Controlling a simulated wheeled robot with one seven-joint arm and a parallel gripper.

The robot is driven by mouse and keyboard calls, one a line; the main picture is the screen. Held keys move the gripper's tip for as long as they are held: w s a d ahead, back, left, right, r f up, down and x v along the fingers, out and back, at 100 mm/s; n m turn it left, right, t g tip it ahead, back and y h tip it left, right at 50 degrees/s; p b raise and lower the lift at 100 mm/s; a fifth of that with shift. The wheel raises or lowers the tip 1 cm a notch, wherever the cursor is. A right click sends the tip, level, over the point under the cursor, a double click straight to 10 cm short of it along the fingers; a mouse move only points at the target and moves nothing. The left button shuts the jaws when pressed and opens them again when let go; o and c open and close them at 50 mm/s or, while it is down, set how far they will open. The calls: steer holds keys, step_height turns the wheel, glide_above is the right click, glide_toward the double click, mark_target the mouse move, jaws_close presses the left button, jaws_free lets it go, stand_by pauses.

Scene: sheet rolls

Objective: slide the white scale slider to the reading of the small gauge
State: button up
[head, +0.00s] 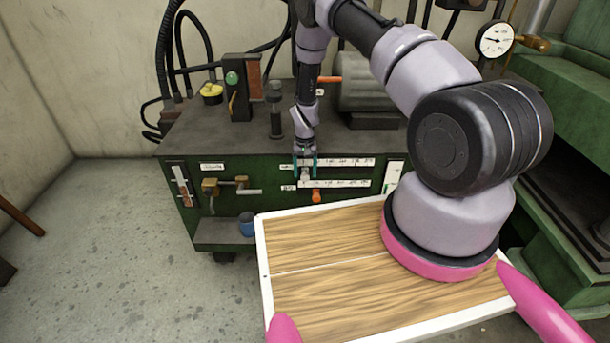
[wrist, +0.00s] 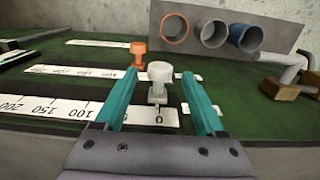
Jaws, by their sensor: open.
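The white scale slider (wrist: 159,76) is a pale knob standing on a white numbered scale (wrist: 60,107), close to its 0 mark in the wrist view. My gripper (head: 305,170) is at the left part of the scales on the green cabinet front in the head view. Its two teal fingers are open, one on each side of the white knob, with gaps visible. The slider is small and partly hidden by the fingers in the head view. A small round white gauge (head: 495,39) with a dark needle is at the upper right; its numbers are too small to read.
An orange slider knob (wrist: 138,52) is on the neighbouring scale (wrist: 85,71), close to the white one. Several cup-like tubes sit in a grey holder (wrist: 210,35). Brass valves (head: 211,186) are left of my gripper. A blue cup (head: 247,224) is on the lower ledge.

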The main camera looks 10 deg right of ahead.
steer(key=shift+f, duration=0.95)
steer(key=shift+c, duration=0.4)
jaws_close()
stand_by(0.4)
